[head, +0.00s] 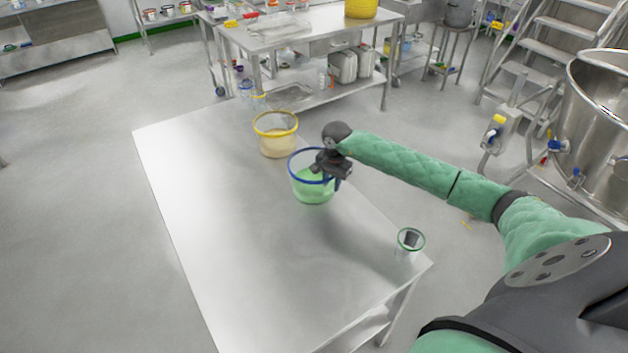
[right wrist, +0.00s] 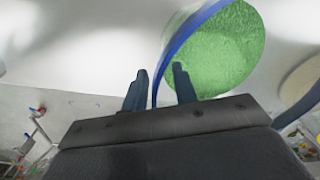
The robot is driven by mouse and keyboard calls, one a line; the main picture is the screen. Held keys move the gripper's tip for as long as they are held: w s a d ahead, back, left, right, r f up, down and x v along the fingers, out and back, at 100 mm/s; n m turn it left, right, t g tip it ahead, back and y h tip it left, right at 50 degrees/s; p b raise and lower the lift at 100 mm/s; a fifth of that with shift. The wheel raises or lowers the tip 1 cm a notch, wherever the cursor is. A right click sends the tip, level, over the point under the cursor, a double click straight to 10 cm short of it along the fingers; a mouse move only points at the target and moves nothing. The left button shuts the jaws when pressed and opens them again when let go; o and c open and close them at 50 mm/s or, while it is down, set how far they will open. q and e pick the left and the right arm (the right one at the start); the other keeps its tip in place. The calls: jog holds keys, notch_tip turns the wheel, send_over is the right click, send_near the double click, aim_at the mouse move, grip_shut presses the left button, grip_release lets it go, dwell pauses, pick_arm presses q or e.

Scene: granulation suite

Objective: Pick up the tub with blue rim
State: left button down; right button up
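The tub with blue rim (head: 312,193) stands on the metal table and holds green material. Its blue rim (right wrist: 182,32) and green contents also fill the upper part of the right wrist view. My right gripper (head: 330,172) is at the near right side of this tub's rim. In the right wrist view its two fingers (right wrist: 160,86) are apart, with the rim passing between them. I cannot tell whether either finger touches the wall. My left gripper is not in view.
A tub with yellow rim (head: 277,142) stands just behind on the same table (head: 210,215). A small clear cup with green rim (head: 410,241) is near the table's right corner. The table's left part is clear. A large steel vessel (head: 600,120) stands at right.

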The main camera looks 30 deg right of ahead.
grip_shut()
dwell(1.3)
